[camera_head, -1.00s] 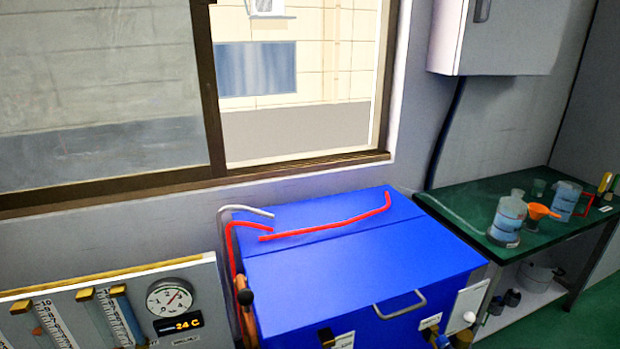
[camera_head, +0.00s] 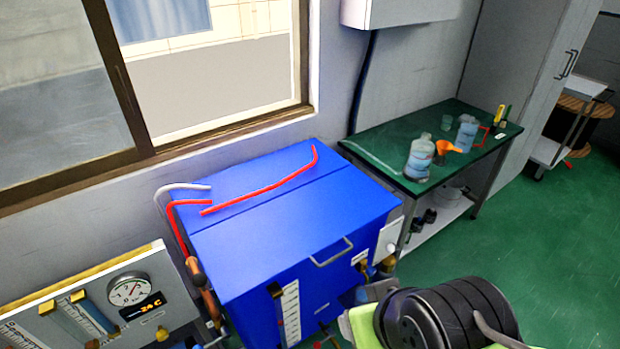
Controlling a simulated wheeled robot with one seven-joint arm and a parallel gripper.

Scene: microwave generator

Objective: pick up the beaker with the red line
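Small clear glassware stands on the green-topped table (camera_head: 395,150) at the right. A small clear cup-like vessel (camera_head: 447,122) near the back looks like a beaker. It is too small to tell whether it carries a red line. A clear bottle with a blue label (camera_head: 420,158) stands at the front, and another blue-marked vessel (camera_head: 467,134) stands behind it to the right. An orange funnel (camera_head: 446,148) is between them. A red frame-like thing (camera_head: 484,136) is beside the rear vessel.
A large blue box (camera_head: 270,215) with red tubing stands left of the table. A gauge panel (camera_head: 100,310) is at lower left. A white cart (camera_head: 550,150) stands at far right. Green floor (camera_head: 545,235) is clear right of the table.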

